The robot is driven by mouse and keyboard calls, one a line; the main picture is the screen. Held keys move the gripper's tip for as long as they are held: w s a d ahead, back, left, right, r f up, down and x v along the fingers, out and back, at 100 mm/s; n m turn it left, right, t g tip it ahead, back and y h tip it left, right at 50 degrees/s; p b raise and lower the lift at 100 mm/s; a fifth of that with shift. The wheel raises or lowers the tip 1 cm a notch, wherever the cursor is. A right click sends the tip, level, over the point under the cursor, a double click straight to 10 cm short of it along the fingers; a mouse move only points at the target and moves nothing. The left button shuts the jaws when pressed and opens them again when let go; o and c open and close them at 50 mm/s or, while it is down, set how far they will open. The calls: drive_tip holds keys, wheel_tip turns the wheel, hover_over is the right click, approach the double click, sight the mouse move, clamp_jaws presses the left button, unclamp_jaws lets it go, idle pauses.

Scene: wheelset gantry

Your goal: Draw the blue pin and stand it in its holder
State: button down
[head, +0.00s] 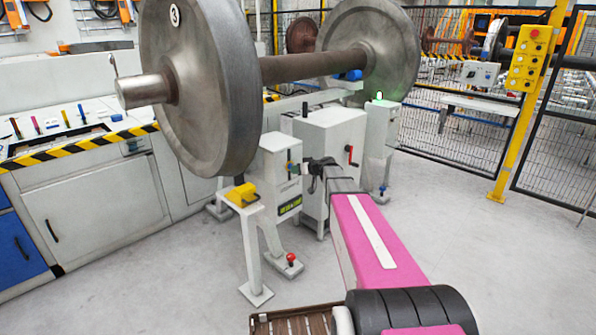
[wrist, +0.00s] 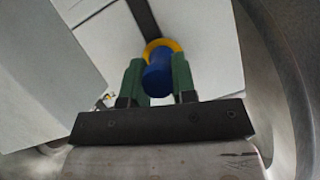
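The blue pin (wrist: 158,76) shows in the wrist view with its rounded end toward the camera and a yellow ring (wrist: 163,46) around its far part. My gripper (wrist: 158,80) has its two green fingers on either side of the pin. The pin nearly fills the gap, but I cannot tell whether both fingers press on it. In the head view my gripper (head: 316,172) is at the grey-white stand under the axle, beside a small blue and yellow spot (head: 291,167). The pin's far part is hidden. I cannot make out its holder for certain.
A large wheelset (head: 205,85) lies above the stands, close over my arm. A console (head: 75,125) at left bears several upright coloured sticks. A yellow post (head: 530,105) and mesh fence stand at right. The floor (head: 470,250) at right is clear.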

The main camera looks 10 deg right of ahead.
drive_tip(key=s+d, duration=1)
drive_tip(key=s, duration=0.3)
drive_tip(key=shift+s, duration=0.4)
idle(2.5)
